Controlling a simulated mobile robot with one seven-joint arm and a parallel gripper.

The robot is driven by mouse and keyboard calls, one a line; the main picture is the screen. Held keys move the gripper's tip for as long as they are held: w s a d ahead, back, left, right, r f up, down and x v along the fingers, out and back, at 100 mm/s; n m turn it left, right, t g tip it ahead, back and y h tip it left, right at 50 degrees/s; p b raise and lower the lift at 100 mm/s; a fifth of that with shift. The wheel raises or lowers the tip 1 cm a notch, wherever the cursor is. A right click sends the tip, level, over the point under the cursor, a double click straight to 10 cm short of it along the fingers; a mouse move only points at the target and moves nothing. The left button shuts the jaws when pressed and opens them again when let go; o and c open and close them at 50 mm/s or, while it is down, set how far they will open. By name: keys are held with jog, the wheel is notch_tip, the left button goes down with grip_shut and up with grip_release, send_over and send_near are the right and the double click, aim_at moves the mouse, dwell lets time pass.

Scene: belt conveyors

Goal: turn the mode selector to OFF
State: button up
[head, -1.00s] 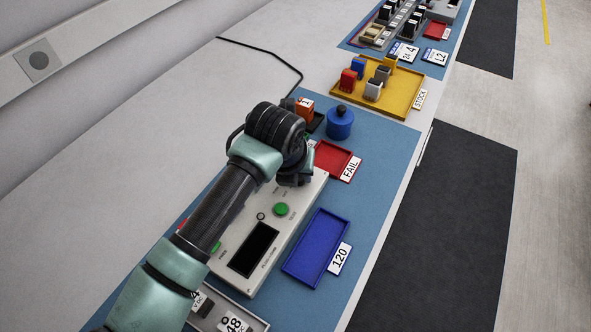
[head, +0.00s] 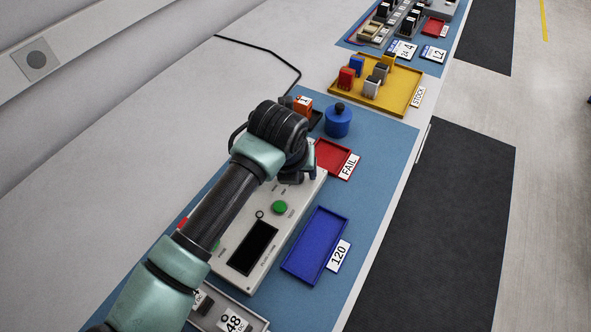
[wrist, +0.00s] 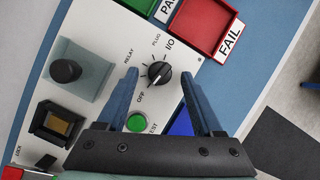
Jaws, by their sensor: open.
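The mode selector is a black knob (wrist: 158,73) on the light grey tester panel (wrist: 112,25), with RELAY, PLUG, I/O and OFF printed around it. The knob's ridge lies on a slant; which end is its pointer is hard to tell. My gripper (wrist: 160,76) is open, and its two blue-grey fingers appear on either side of the knob in the wrist view, with no clear contact. In the head view my gripper (head: 303,172) is over the far end of the tester (head: 290,225), and the knob is hidden behind it.
A green TEST button (wrist: 137,122) sits close to the fingers. A dark round knob (wrist: 66,70) on a grey-green block stands to the left. The red FAIL tray (head: 335,157), blue 120 tray (head: 316,246) and blue weight-like cylinder (head: 338,121) are nearby.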

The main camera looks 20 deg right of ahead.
jog(key=v, duration=1.3)
